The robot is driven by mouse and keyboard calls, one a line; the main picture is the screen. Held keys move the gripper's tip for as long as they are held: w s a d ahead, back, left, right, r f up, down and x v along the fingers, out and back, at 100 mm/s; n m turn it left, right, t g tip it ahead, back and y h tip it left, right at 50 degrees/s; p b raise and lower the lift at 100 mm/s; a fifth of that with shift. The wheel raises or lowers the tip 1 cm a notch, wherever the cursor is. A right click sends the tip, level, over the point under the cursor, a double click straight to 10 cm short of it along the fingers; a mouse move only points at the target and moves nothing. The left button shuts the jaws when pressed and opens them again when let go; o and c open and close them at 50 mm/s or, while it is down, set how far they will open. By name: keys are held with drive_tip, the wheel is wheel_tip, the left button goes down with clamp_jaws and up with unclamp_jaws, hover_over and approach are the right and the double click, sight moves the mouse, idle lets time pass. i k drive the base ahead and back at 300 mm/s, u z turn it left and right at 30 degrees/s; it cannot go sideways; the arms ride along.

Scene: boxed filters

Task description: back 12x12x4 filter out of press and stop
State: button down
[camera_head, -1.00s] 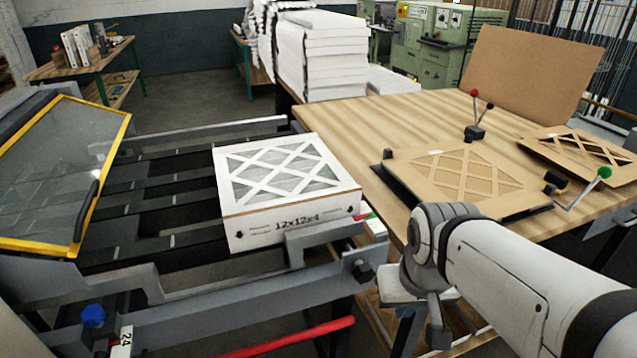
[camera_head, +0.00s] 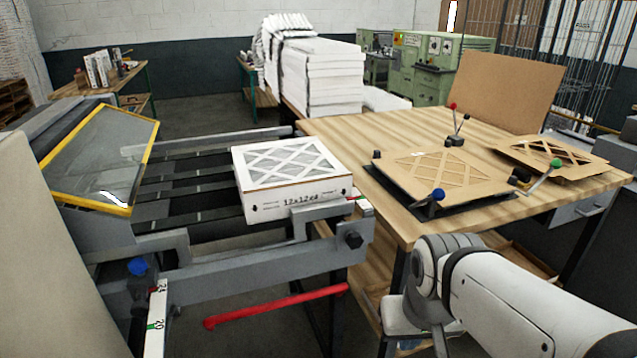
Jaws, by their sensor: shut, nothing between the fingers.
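The 12x12x4 filter (camera_head: 288,175) is a white box with a lattice top and a printed front. It lies flat on the right end of the press's dark slatted bed (camera_head: 185,185), close to the grey end bracket. The press's yellow-framed clear guard (camera_head: 98,155) is at the far left, with bare slats between it and the filter. My gripper (camera_head: 410,312) shows only in part below my white wrist at the bottom, right of and apart from the filter. It is shut with nothing in it; its fingertips are hard to make out.
A wooden bench (camera_head: 410,130) on the right holds a brown lattice frame (camera_head: 440,175) on a black fixture with coloured knobs. A red bar (camera_head: 275,306) sits low in front of the press. Stacked white filters (camera_head: 325,75) stand behind. Floor shows at lower centre.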

sight(273, 178)
drive_tip(key=u, duration=0.15)
drive_tip(key=i, duration=0.9)
drive_tip(key=z, duration=0.05)
